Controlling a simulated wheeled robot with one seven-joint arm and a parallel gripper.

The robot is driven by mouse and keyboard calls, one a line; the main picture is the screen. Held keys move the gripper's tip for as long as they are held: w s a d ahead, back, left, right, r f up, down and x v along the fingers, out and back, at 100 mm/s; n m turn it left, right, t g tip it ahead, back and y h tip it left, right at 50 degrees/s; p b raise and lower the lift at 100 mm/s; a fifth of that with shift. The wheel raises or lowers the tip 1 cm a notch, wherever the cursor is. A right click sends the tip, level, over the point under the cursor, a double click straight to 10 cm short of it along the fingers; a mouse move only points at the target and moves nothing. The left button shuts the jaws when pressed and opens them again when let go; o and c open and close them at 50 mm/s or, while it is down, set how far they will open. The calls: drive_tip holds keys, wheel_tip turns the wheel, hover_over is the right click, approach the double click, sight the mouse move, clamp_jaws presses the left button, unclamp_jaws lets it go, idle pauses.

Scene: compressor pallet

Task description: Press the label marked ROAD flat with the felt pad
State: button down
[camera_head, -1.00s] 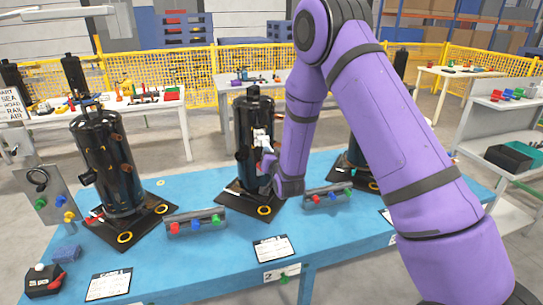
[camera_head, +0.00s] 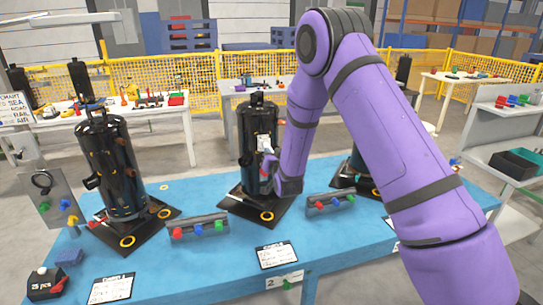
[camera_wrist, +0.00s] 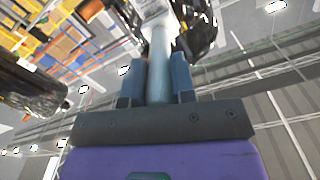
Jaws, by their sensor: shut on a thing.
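The middle black compressor (camera_head: 246,120) stands upright on a dark base on the blue table. My gripper (camera_wrist: 158,68) is shut on a pale blue-grey round handle (camera_wrist: 159,55), which I take to be the felt pad's. A whitish head (camera_wrist: 154,10) is at the handle's far end, close to the dark compressor surface. In the head view my gripper (camera_head: 267,168) is at the compressor's right front, with a white patch (camera_head: 264,143) just above it. I cannot tell whether that patch is pad or label, or whether they touch. No ROAD lettering is readable.
Another black compressor (camera_head: 113,165) stands left; a third (camera_head: 357,165) is partly behind my arm. Racks of coloured parts (camera_head: 198,229) (camera_head: 330,202) and a card (camera_head: 276,255) lie in front on the blue table (camera_head: 200,270). A sign (camera_head: 15,110) at far left is partly readable.

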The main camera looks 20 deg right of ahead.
drive_tip(key=shift+w, duration=0.4)
idle(0.5)
drive_tip(key=shift+s, duration=0.1)
idle(0.3)
drive_tip(key=s, duration=0.3)
drive_tip(key=shift+s, duration=0.15)
idle(0.3)
drive_tip(key=shift+w+f, duration=0.35)
drive_tip(key=shift+w, duration=0.2)
drive_tip(key=shift+w+f, duration=0.3)
drive_tip(key=shift+w, duration=0.2)
drive_tip(key=shift+w+f, duration=0.15)
drive_tip(key=shift+w, duration=0.1)
drive_tip(key=shift+w, duration=0.4)
idle(0.5)
drive_tip(key=shift+s, duration=0.1)
idle(0.4)
